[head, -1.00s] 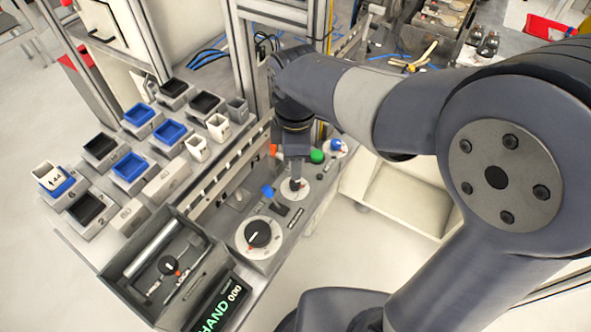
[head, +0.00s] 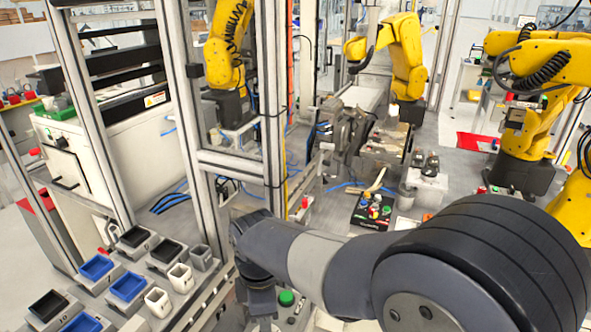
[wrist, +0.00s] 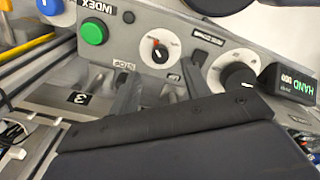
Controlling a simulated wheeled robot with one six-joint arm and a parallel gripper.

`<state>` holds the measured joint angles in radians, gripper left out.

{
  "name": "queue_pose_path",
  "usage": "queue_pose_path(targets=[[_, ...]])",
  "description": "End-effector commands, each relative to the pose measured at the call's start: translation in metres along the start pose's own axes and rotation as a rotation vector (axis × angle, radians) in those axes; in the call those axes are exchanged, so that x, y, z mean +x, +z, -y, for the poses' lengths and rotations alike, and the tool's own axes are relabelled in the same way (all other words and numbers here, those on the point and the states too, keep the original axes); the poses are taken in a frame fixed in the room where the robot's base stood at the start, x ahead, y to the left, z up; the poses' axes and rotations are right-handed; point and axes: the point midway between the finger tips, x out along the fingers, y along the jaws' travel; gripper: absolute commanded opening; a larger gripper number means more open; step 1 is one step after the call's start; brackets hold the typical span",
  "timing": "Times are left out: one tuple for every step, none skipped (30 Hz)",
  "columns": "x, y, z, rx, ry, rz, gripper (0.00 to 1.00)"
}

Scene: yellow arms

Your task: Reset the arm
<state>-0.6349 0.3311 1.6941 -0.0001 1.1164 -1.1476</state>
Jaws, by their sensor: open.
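My gripper (wrist: 158,88) shows in the wrist view with its two dark fingers apart and nothing between them. It is over the grey control panel (wrist: 215,32). Whether the fingers touch the panel I cannot tell. In the head view my arm reaches in from the lower right and its wrist points down beside the green button (head: 286,298); the fingertips are below the picture's edge.
Small bins, such as a blue one (head: 97,267), stand at lower left. A metal frame post (head: 272,100) rises behind my wrist. Yellow robot arms (head: 400,60) stand at the back and right. A black button box (head: 372,212) sits behind my arm. A HAND display (wrist: 290,82) borders the panel.

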Motion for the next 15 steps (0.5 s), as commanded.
queue_pose_path(targets=[[0.011, 0.0, 0.001, 0.0, -0.005, 0.002, 0.45], [0.017, 0.0, 0.001, 0.0, -0.006, 0.003, 0.45], [0.024, 0.0, 0.001, 0.0, -0.005, 0.002, 0.45], [0.029, 0.0, 0.001, 0.0, -0.005, 0.002, 0.45], [0.035, 0.0, 0.001, 0.0, -0.005, 0.002, 0.45], [0.041, 0.0, 0.001, 0.0, -0.004, 0.002, 0.45], [0.045, 0.0, 0.001, 0.0, -0.005, 0.002, 0.45], [0.049, 0.0, 0.001, 0.0, -0.004, 0.002, 0.45], [0.054, 0.0, 0.001, 0.0, -0.003, 0.001, 0.45], [0.057, 0.0, 0.001, 0.0, -0.003, 0.001, 0.45], [0.06, 0.0, 0.001, 0.0, -0.002, 0.001, 0.45], [0.062, 0.0, 0.001, 0.004, -0.002, 0.001, 0.45], [0.06, 0.0, 0.0, 0.013, -0.001, 0.0, 0.45], [0.06, 0.0, 0.0, 0.021, 0.0, 0.0, 0.45], [0.06, 0.0, 0.0, 0.028, 0.0, 0.0, 0.45]])
